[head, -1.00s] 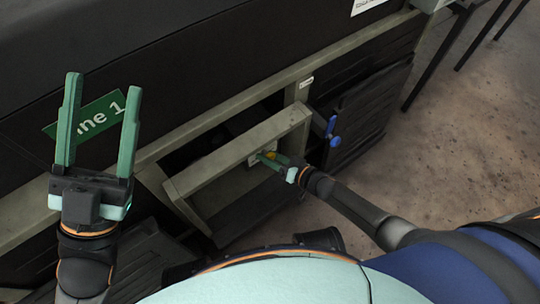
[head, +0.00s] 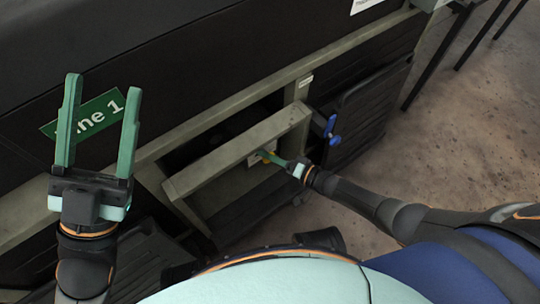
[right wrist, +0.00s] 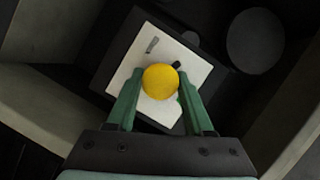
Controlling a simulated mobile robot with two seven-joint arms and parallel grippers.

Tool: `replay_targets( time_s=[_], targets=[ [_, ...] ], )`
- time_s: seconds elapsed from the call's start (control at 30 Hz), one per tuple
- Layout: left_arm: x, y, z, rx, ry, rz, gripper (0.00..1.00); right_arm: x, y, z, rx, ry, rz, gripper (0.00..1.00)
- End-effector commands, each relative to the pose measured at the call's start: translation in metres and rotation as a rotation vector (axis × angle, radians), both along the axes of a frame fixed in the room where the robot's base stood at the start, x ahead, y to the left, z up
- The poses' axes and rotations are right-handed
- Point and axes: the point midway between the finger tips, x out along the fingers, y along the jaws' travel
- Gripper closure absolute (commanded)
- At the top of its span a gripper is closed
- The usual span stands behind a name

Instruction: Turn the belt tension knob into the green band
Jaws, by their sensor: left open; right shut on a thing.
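The yellow tension knob (right wrist: 160,82) sits on a square white plate (right wrist: 133,82) with a dark border, inside an opening in the machine. A small black tab, perhaps its pointer, sticks out at its upper right. A short grey mark shows on the plate above the knob. My right gripper (right wrist: 158,98) is shut on the knob, one finger on each side. My left gripper (head: 98,110) is open, empty and raised at the left.
A beige frame bar (head: 235,150) crosses above the opening. A blue handle (head: 333,130) sticks out from a dark panel to the right of my right gripper. A green sign (head: 95,115) is on the machine behind my left gripper. Bare floor (head: 440,150) lies at the right.

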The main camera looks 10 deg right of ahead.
Motion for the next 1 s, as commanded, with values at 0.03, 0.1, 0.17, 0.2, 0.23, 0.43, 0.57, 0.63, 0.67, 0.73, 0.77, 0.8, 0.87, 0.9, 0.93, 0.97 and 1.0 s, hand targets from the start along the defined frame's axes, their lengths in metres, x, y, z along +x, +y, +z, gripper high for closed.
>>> replay_targets(
  time_s=[0.03, 0.1, 0.17, 0.2, 0.23, 0.43, 0.57, 0.63, 0.67, 0.73, 0.77, 0.8, 0.87, 0.9, 0.93, 0.97, 1.0],
  targets=[
    [0.000, 0.000, 0.000, 0.000, 0.000, 0.000, 0.38, 0.000, -0.001, 0.000, 0.001, 0.002, 0.000, 1.00],
    [0.000, 0.000, 0.000, -0.001, 0.000, -0.001, 0.38, 0.000, -0.001, -0.001, 0.001, 0.003, 0.000, 1.00],
    [0.000, 0.000, 0.000, -0.001, 0.000, -0.001, 0.38, -0.001, -0.001, -0.001, 0.001, 0.003, 0.000, 1.00],
    [0.000, 0.000, 0.000, -0.001, 0.000, -0.001, 0.38, -0.001, -0.001, -0.001, 0.001, 0.002, 0.000, 1.00],
    [0.000, 0.000, 0.000, -0.001, 0.000, -0.001, 0.38, -0.001, -0.001, -0.001, 0.001, 0.002, 0.000, 1.00],
    [0.000, 0.000, 0.000, -0.001, 0.001, -0.001, 0.38, -0.001, 0.000, -0.001, 0.001, 0.002, 0.000, 0.37],
    [0.000, 0.000, 0.000, -0.001, 0.001, -0.001, 0.38, 0.000, 0.000, 0.000, 0.000, 0.001, -0.001, 0.22],
    [0.000, 0.000, 0.000, -0.001, 0.001, -0.001, 0.38, 0.000, 0.000, 0.000, 0.000, 0.001, -0.001, 0.20],
    [0.000, 0.000, 0.000, -0.001, 0.001, -0.001, 0.38, 0.000, 0.000, 0.000, 0.001, 0.001, 0.000, 0.20],
    [0.000, 0.000, 0.000, -0.001, 0.001, -0.001, 0.38, 0.000, 0.000, 0.000, 0.001, 0.001, 0.000, 0.20],
    [0.000, 0.000, 0.000, -0.001, 0.001, -0.001, 0.38, 0.000, 0.000, 0.000, 0.001, 0.001, 0.000, 0.20],
    [0.000, -0.001, 0.000, -0.001, 0.001, -0.001, 0.38, 0.000, 0.000, 0.000, 0.001, 0.001, 0.000, 0.20],
    [0.000, 0.000, 0.001, -0.001, 0.001, -0.001, 0.38, -0.002, -0.001, 0.001, 0.000, 0.001, -0.001, 0.20],
    [0.000, 0.000, 0.003, -0.002, 0.001, -0.002, 0.38, -0.004, -0.003, 0.001, -0.001, 0.002, 0.000, 0.20],
    [0.000, 0.000, 0.005, -0.002, 0.002, -0.003, 0.38, -0.006, -0.005, 0.002, 0.000, 0.003, 0.000, 0.20],
    [0.000, 0.000, 0.007, -0.004, 0.001, -0.003, 0.38, -0.008, -0.007, 0.003, -0.001, 0.004, -0.001, 0.20],
    [0.000, 0.000, 0.011, -0.006, 0.001, -0.004, 0.38, -0.012, -0.011, 0.005, -0.001, 0.004, -0.001, 0.20]
  ],
)
